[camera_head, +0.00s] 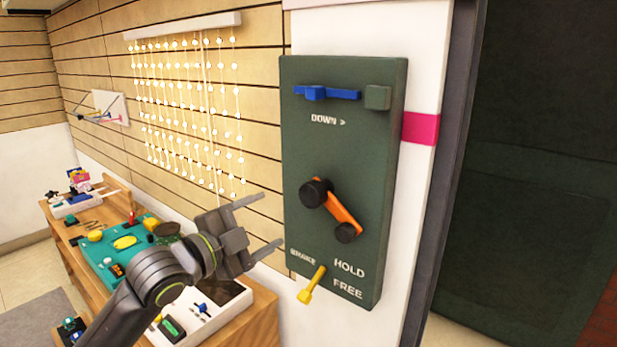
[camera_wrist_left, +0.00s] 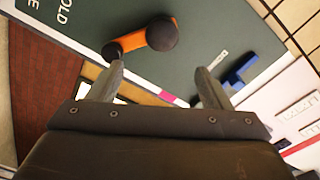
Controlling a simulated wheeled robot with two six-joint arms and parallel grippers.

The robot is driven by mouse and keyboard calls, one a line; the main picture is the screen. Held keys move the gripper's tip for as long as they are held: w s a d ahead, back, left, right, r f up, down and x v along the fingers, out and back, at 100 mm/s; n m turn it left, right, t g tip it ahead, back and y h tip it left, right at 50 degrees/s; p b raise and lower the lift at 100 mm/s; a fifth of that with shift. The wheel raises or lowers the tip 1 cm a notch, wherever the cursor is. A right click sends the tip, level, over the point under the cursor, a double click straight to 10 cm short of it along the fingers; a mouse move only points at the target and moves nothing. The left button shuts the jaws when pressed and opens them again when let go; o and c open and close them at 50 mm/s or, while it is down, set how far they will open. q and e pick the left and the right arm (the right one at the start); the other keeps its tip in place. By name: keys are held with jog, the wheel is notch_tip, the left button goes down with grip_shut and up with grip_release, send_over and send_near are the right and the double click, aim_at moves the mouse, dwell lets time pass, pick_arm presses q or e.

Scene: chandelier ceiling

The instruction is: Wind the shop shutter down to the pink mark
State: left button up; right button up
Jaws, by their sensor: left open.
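A dark green panel (camera_head: 300,150) on the white wall carries an orange crank (camera_head: 338,208) with a black hub and a black end knob (camera_head: 347,233) at lower right. Below it a yellow brake lever (camera_head: 312,284) slants down-left, beside the words HOLD and FREE. The pink mark (camera_head: 421,128) is a band right of the panel. My left gripper (camera_head: 272,222) is open and empty, left of the panel and crank, touching neither. In the left wrist view the crank (camera_wrist_left: 140,40) shows beyond my fingers (camera_wrist_left: 160,85). I cannot make out the shutter's lower edge.
A blue lever (camera_head: 325,93) and a green block (camera_head: 378,97) sit at the panel's top, above "DOWN >". A wooden bench (camera_head: 65,240) with trays and small items stands at left. Lit bead strings (camera_head: 185,110) hang on the slatted wall. A dark frame (camera_head: 455,150) edges the right side.

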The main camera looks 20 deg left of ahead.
aim_at(308, 197)
pick_arm(q)
jog(key=w+d+n+p, duration=0.1)
jog(key=w+n+p, duration=0.3)
jog(key=w+n, duration=0.1)
jog(key=w+d+n+p, duration=0.2)
jog(key=w+n+p, duration=0.2)
jog(key=n, duration=0.3)
jog(key=w+d+n+p, duration=0.2)
jog(key=w+n+p, duration=0.3)
jog(key=w+n, duration=0.1)
jog(key=shift+w+d+n, duration=0.25)
jog(key=shift+w+n, duration=0.05)
jog(key=shift+n, duration=0.1)
